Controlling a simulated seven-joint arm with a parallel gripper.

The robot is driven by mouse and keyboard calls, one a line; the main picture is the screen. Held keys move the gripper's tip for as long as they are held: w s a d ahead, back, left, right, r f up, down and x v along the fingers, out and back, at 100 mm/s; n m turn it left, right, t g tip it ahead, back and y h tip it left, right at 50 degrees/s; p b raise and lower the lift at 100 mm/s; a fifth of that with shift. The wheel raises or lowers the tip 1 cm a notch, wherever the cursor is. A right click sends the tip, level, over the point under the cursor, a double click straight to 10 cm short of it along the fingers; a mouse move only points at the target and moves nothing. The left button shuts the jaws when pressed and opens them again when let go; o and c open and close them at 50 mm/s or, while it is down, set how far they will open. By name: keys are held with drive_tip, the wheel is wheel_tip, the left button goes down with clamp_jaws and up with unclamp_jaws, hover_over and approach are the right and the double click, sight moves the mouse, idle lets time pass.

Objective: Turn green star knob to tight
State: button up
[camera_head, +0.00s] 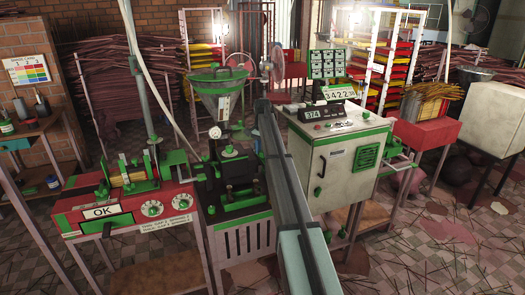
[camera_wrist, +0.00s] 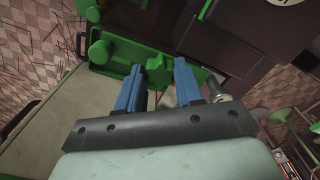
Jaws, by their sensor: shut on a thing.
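In the wrist view, my gripper (camera_wrist: 158,72) has two blue fingers with a gap between them. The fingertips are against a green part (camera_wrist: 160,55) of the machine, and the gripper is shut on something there. The fingers hide most of what is held, so I cannot make out a star shape. Two rounded green knobs (camera_wrist: 101,52) stand to the left of the fingers, apart from them. In the head view, my arm crosses the middle and hides the gripper. The green and black extruder (camera_head: 235,175) with its green hopper (camera_head: 217,80) stands just left of the arm.
A pale control cabinet (camera_head: 345,165) stands close to the right of my arm. A red panel with an OK label (camera_head: 101,211) and dials is at the left. In the wrist view, a pale metal cylinder (camera_wrist: 217,90) is close beside the right finger.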

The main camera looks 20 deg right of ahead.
sight(262, 152)
drive_tip(key=shift+m, duration=1.7)
drive_tip(key=o, duration=1)
drive_tip(key=shift+o, duration=0.2)
drive_tip(key=shift+r, duration=0.1)
wheel_tip(262, 152, up, 14)
drive_tip(key=shift+f, duration=0.2)
